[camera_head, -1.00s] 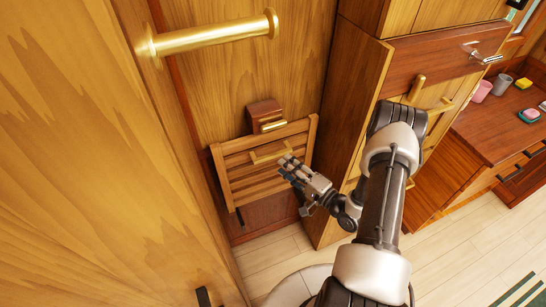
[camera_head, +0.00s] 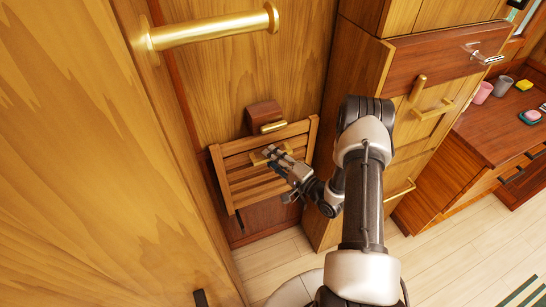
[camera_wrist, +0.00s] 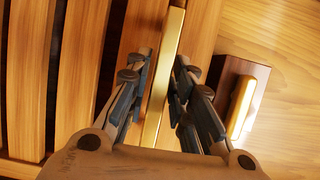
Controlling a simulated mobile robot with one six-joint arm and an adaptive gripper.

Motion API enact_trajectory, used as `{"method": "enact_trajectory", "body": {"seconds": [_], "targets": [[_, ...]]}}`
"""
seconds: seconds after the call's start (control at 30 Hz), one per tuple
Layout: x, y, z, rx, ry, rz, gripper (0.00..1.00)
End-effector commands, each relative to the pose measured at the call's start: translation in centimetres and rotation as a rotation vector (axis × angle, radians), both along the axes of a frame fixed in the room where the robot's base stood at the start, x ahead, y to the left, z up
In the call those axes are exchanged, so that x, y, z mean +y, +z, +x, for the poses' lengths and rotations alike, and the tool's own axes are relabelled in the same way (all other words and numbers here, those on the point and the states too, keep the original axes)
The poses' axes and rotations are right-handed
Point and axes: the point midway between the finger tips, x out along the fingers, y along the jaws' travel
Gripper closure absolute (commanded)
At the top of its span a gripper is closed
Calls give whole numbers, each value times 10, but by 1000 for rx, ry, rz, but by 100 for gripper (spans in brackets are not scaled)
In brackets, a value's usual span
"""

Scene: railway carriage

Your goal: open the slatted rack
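The slatted rack (camera_head: 257,187) is a wooden frame with several slats, set low against the panelled wall and tilted in the head view. Its slats (camera_wrist: 82,60) fill the left of the wrist view. A straight brass bar handle (camera_wrist: 158,110) runs along it. My gripper (camera_head: 275,154) is at the handle and hides much of it in the head view. In the wrist view my gripper (camera_wrist: 163,80) is open, with its fingers on both sides of the bar. The right finger looks very close to the bar; I cannot tell if it touches.
A reddish-brown block with a brass pull (camera_head: 264,116) sits just above the rack. A large brass handle (camera_head: 210,29) sticks out at upper left. A wooden cabinet (camera_head: 340,190) stands close to the right. Pale floor (camera_head: 270,257) is free below.

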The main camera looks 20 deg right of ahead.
Motion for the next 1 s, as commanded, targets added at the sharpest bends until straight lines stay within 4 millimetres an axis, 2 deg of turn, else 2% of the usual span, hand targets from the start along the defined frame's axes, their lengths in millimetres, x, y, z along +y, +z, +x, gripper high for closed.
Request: {"method": "enact_trajectory", "body": {"seconds": [0.27,0.8,1.0], "targets": [[0,0,0,0,0,0,100],[0,0,0,0,0,0,100],[-6,-3,-5,1,0,1,100]]}}
